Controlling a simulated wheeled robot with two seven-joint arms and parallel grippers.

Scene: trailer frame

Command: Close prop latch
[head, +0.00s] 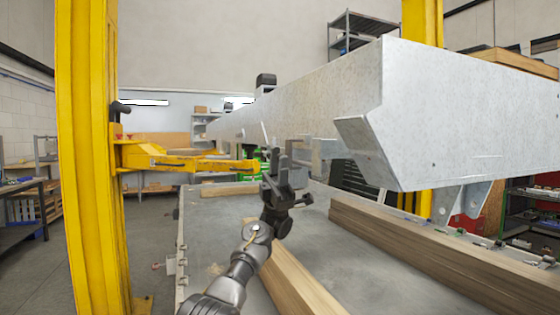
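The galvanized trailer frame (310,100) runs from the middle of the head view to the upper right. Its near end has a bent plate (365,148) on the lower corner and a bracket with holes (463,200) underneath. A grey metal bracket (325,150) shows under the beam, just right of my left gripper. I cannot tell for sure which part is the prop latch. My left gripper (278,160) points up beside the lower edge of the beam. Its fingers are dark and small, and I cannot tell their opening or any contact. My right gripper is out of view.
A yellow lift post (88,150) stands at the left, with a yellow lift arm (180,160) reaching toward the frame. A grey platform (235,220) with wooden beams (425,250) lies below. Open floor (155,235) shows between post and platform.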

